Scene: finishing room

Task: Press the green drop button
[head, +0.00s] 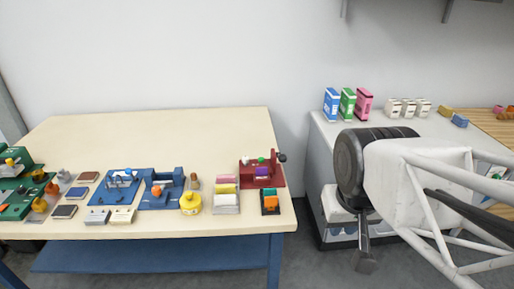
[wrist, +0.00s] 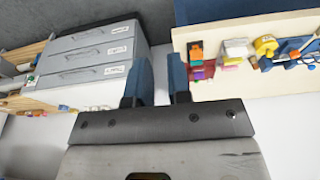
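A dark red device (head: 250,178) stands at the right part of the cream table, with a small green spot (head: 262,160) on top and a dark knob at its right. The green spot may be the button; it is too small to be sure. The red device shows only partly in the wrist view, near the table's edge. My gripper (wrist: 163,75) has its two blue-grey fingers apart with nothing between them. In the head view my gripper (head: 365,262) hangs low, right of the table and well away from the red device.
The cream table (head: 150,130) also holds blue fixtures (head: 160,203), a yellow round container (head: 190,204), a tray of coloured blocks (head: 226,203) and green fixtures (head: 18,203). A grey drawer cabinet (wrist: 95,55) with boxes stands to the right. The table's back is clear.

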